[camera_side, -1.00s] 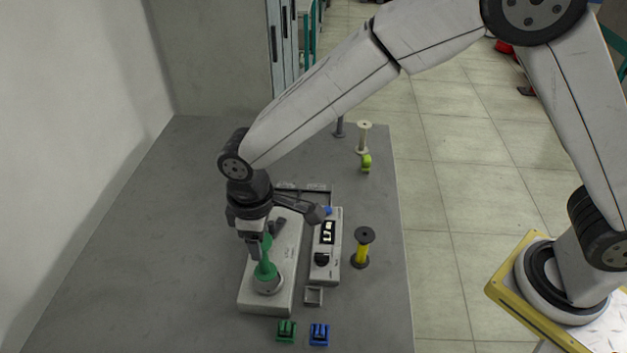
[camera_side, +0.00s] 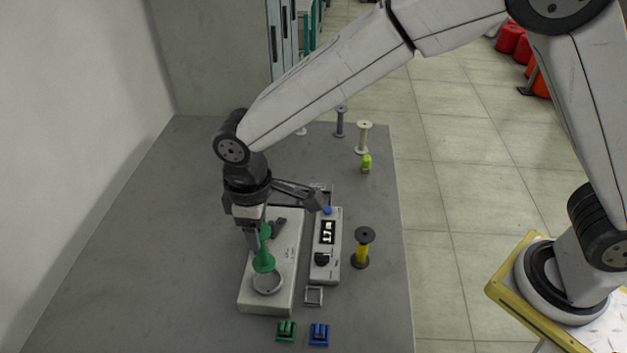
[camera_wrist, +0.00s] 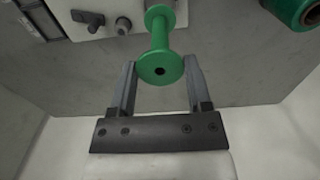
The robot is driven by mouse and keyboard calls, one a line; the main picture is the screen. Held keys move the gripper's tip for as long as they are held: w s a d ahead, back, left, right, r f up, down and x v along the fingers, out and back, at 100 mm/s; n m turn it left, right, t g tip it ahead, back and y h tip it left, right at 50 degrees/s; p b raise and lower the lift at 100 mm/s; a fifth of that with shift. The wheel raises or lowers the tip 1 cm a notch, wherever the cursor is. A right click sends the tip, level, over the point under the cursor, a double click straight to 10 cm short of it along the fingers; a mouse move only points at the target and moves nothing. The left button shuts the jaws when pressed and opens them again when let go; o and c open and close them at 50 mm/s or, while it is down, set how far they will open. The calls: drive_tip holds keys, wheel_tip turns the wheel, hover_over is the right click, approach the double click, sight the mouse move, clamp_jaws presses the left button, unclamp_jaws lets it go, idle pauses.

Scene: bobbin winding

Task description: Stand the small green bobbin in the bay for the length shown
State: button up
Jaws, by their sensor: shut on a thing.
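My gripper (camera_side: 258,236) is shut on the small green bobbin (camera_side: 264,260), which hangs roughly upright just above the round seat (camera_side: 267,283) of the grey winder. In the wrist view the green bobbin (camera_wrist: 160,50) sits between the two fingers of my gripper (camera_wrist: 160,75), one flange facing the camera. A grey meter box (camera_side: 326,262) right of the winder has a lit display (camera_side: 327,232) that seems to read 1.7 m, though the digits are small. No length bay can be clearly identified; my arm hides part of the area behind the winder.
A yellow bobbin (camera_side: 362,252) stands right of the meter. Cream (camera_side: 362,138) and grey (camera_side: 340,122) bobbins stand at the back, near a lime clip (camera_side: 366,164). Green (camera_side: 287,331) and blue (camera_side: 319,334) blocks lie in front. A larger green spool (camera_wrist: 298,12) shows in the wrist view.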

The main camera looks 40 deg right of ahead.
wheel_tip(320, 180, up, 4)
drive_tip(key=shift+f, duration=0.25)
drive_tip(key=w+d+m, duration=0.6)
drive_tip(key=w+d, duration=1.1)
drive_tip(key=w, duration=0.3)
wheel_tip(320, 180, down, 8)
drive_tip(key=d, duration=0.1)
drive_tip(key=shift+w+f, duration=0.1)
drive_tip(key=shift+f, duration=2.25)
drive_tip(key=shift+f, duration=0.9)
